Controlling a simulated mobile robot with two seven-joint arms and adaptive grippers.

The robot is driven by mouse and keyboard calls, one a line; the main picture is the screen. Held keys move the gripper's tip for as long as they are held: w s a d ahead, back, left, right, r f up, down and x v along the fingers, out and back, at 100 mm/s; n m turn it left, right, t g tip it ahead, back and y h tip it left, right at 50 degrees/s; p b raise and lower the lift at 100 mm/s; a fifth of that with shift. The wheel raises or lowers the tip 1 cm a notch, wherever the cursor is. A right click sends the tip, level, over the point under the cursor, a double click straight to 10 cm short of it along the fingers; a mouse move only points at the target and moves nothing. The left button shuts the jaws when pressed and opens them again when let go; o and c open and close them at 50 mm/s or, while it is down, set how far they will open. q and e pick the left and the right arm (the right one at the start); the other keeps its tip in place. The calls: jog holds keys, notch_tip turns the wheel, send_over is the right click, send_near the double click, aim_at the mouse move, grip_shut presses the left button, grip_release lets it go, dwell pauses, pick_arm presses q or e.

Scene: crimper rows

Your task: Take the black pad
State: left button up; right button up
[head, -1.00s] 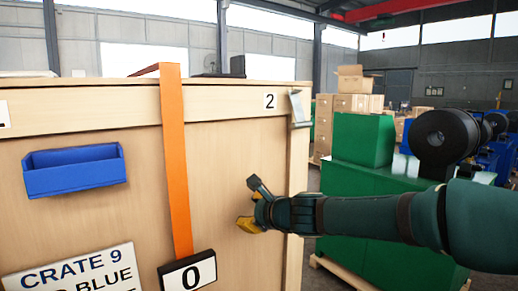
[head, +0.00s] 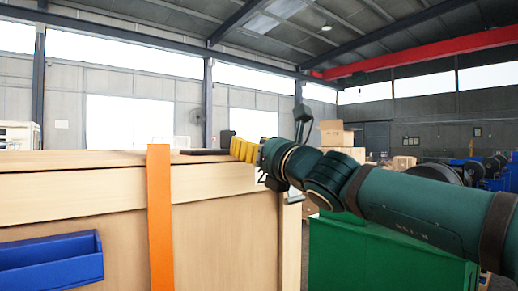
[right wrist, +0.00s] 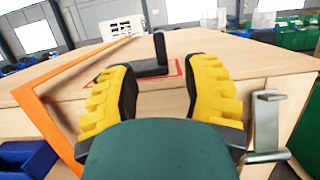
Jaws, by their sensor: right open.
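The black pad (right wrist: 150,68) lies flat on the crate's wooden top, inside a red outline, with a black upright piece standing at it. In the head view it is a thin dark strip (head: 205,152) at the top edge. My right gripper (right wrist: 162,88) has yellow fingers and is open and empty. Its fingers are spread with the pad ahead, between and beyond them; I see no contact. In the head view the right gripper (head: 246,150) is level with the crate top, right of the pad. My left gripper is not in view.
The wooden crate (head: 225,225) has an orange strap (head: 160,215) over it, left of the pad, and a blue bin (head: 50,262) on its front. A metal bracket (right wrist: 265,125) is at the crate's near right edge. Green cabinets (head: 370,250) stand to the right.

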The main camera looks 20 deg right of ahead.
aim_at(230, 136)
jog(key=shift+p+x, duration=0.7)
jog(key=shift+x, duration=3.5)
jog(key=shift+c, duration=0.4)
grip_shut()
jog(key=shift+r, duration=0.1)
jog(key=shift+r+p, duration=2.25)
jog(key=shift+r, duration=0.15)
